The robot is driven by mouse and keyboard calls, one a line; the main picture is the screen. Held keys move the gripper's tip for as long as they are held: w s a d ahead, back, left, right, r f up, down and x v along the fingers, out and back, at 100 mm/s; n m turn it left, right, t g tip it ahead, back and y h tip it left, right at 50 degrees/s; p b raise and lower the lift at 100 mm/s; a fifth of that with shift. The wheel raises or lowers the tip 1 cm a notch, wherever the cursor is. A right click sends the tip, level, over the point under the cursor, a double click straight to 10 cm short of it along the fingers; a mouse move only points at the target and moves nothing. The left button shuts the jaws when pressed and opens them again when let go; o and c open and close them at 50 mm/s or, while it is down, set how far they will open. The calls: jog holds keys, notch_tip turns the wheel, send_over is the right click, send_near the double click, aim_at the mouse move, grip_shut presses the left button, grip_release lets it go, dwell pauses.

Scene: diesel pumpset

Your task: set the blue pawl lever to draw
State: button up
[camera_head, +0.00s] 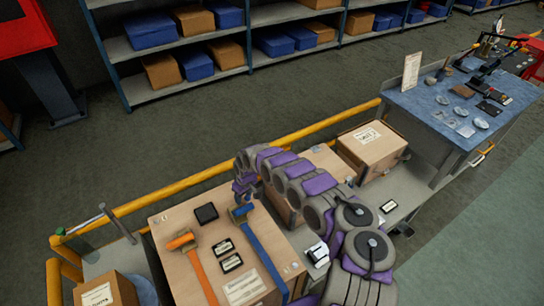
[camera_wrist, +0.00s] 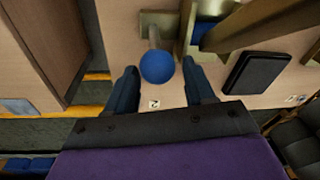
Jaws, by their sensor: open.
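A round blue knob (camera_wrist: 157,66) on a short pale stem (camera_wrist: 154,32) shows in the wrist view. It appears to be the end of the blue pawl lever. My gripper (camera_wrist: 160,75) is open, with one dark blue finger on each side of the knob; I cannot tell whether either finger touches it. In the head view my gripper (camera_head: 243,188) is over the far edge of the wooden panel (camera_head: 178,222), and the knob is not distinguishable there. A long blue lever (camera_head: 259,247) runs from just below my gripper toward the near edge.
A long orange lever (camera_head: 198,268) and a black square box (camera_head: 206,213) are to the left on the panel; the box also shows in the wrist view (camera_wrist: 256,72). A tan bracket (camera_wrist: 190,28) stands close to the knob. A yellow rail (camera_head: 185,183) runs behind the panel.

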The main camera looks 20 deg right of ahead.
jog(key=shift+w+d+f+g+b, duration=0.4)
jog(key=shift+g+b, duration=0.3)
jog(key=shift+b, duration=1.05)
notch_tip(320, 180, up, 17)
jog(key=d+p, duration=0.2)
jog(key=p, duration=0.2)
jog(key=s+d+r+m+h, duration=0.1)
jog(key=s+d+r+h, duration=0.1)
jog(key=s+d+r, duration=0.2)
jog(key=s+d+r+m+g+h+b, duration=0.1)
jog(key=s+d+r, duration=0.3)
jog(key=r, duration=0.6)
jog(key=shift+s+d+r+m+h, duration=0.15)
jog(key=shift+d+r+m+h, duration=0.2)
jog(key=shift+d+m+h, duration=0.55)
jog(key=shift+f+y, duration=0.1)
jog(key=shift+y, duration=0.2)
